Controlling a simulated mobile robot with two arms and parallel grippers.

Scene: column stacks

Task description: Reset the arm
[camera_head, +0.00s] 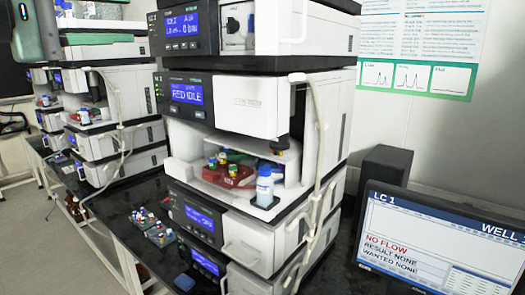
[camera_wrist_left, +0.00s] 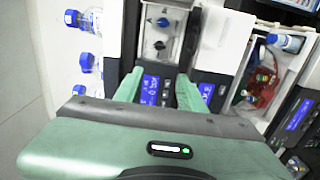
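My left gripper (camera_head: 40,30) is green and shows at the top left corner of the head view, up in the air and to the left of the near instrument stack. In the left wrist view its two green fingers (camera_wrist_left: 158,88) are apart with nothing held between them. Behind the gap is an instrument front with a blue display (camera_wrist_left: 150,90). My right gripper is in neither view.
A near stack (camera_head: 255,105) has an open bay holding a red vial rack (camera_head: 229,176) and a blue-capped bottle (camera_head: 264,187). A vial tray (camera_head: 160,237) sits on the black bench. A monitor (camera_head: 440,240) reads "NO FLOW". More stacks (camera_head: 120,85) stand behind.

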